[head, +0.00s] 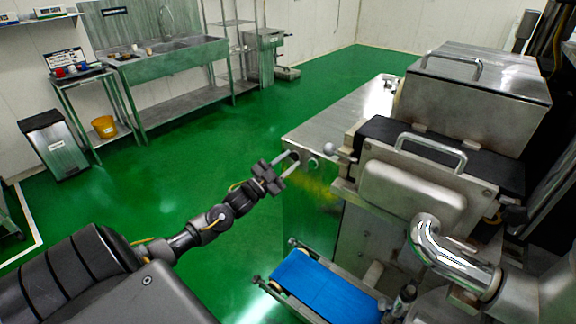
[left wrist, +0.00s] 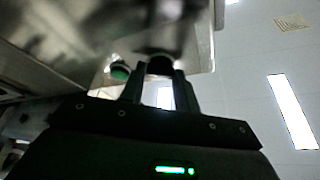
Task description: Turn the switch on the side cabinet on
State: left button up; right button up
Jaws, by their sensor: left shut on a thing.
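The side cabinet (head: 338,118) is a long steel box with a flat top, right of centre in the head view. My left gripper (head: 286,161) is at the near end face of the cabinet, by its upper left corner. In the left wrist view the two fingers (left wrist: 157,88) are shut on the dark round switch (left wrist: 160,65). The fingers partly cover the switch, and its turn angle cannot be read. A green round button (left wrist: 120,71) sits just left of the switch in that view. My right gripper is in neither view.
The steel machine (head: 430,195) with handled covers stands right of the cabinet. A blue conveyor belt (head: 325,287) lies low in front. A sink bench (head: 175,60), an orange bucket (head: 104,126) and a bin (head: 55,145) stand at the far left. Green floor between is clear.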

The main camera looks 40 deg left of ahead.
pick_arm(q)
jog(key=shift+m+g+h, duration=0.6)
jog(key=shift+m+g, duration=0.1)
jog(key=shift+m, duration=1.4)
jog(key=o, duration=1)
jog(key=shift+r, duration=0.1)
jog(key=shift+a, duration=0.1)
jog(key=b+v, duration=0.3)
jog(key=v, duration=0.7)
jog(key=shift+s+a+b, duration=0.1)
jog(key=shift+s+b, duration=0.2)
jog(key=shift+s, duration=0.1)
